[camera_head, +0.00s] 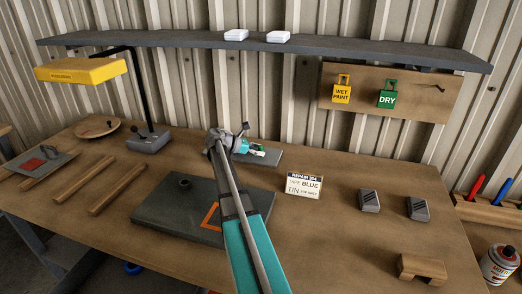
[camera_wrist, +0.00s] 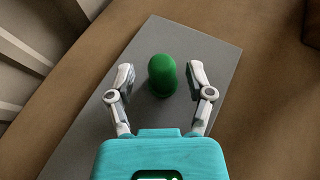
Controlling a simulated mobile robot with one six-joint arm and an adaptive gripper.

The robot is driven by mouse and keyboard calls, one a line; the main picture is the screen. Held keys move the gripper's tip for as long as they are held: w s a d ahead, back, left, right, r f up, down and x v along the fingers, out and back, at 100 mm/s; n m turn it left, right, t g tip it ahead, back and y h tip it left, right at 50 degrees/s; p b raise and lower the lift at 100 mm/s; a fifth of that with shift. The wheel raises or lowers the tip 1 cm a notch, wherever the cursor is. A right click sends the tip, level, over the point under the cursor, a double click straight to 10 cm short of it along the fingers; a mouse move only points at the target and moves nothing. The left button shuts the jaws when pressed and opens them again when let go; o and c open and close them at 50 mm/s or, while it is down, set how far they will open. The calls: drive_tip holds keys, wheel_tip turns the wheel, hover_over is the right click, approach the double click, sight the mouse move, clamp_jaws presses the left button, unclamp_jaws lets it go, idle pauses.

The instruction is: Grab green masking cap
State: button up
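The green masking cap (camera_wrist: 162,76) is a rounded green piece standing on a grey plate (camera_wrist: 215,50) in the wrist view. My gripper (camera_wrist: 160,82) is open, with one finger on each side of the cap and a visible gap on both sides. I cannot tell the height of the fingertips over the plate. In the head view my gripper (camera_head: 248,150) is over the small grey plate (camera_head: 268,158) near the back of the bench. Only a small bit of green shows there, and my arm hides much of the area.
A larger dark mat (camera_head: 155,213) with an orange mark lies in front. A repair sign (camera_head: 303,185) stands to the right. A yellow lamp (camera_head: 82,70) rises at left. Two grey blocks (camera_head: 369,200) (camera_head: 418,209) and a wooden bridge (camera_head: 422,268) are at right. A shelf (camera_head: 330,49) hangs above.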

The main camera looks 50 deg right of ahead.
drive_tip(key=c, duration=0.7)
drive_tip(key=shift+o, duration=0.2)
drive_tip(key=shift+r, duration=0.25)
wheel_tip(320, 180, up, 2)
drive_tip(key=p, duration=0.2)
drive_tip(key=shift+p, duration=0.3)
drive_tip(key=s+a+r+p, duration=0.6)
drive_tip(key=a+r+p, duration=0.4)
drive_tip(key=a, duration=0.2)
drive_tip(key=shift+s+a+r, duration=0.2)
drive_tip(key=shift+s+r, duration=0.05)
drive_tip(key=shift+s, duration=0.1)
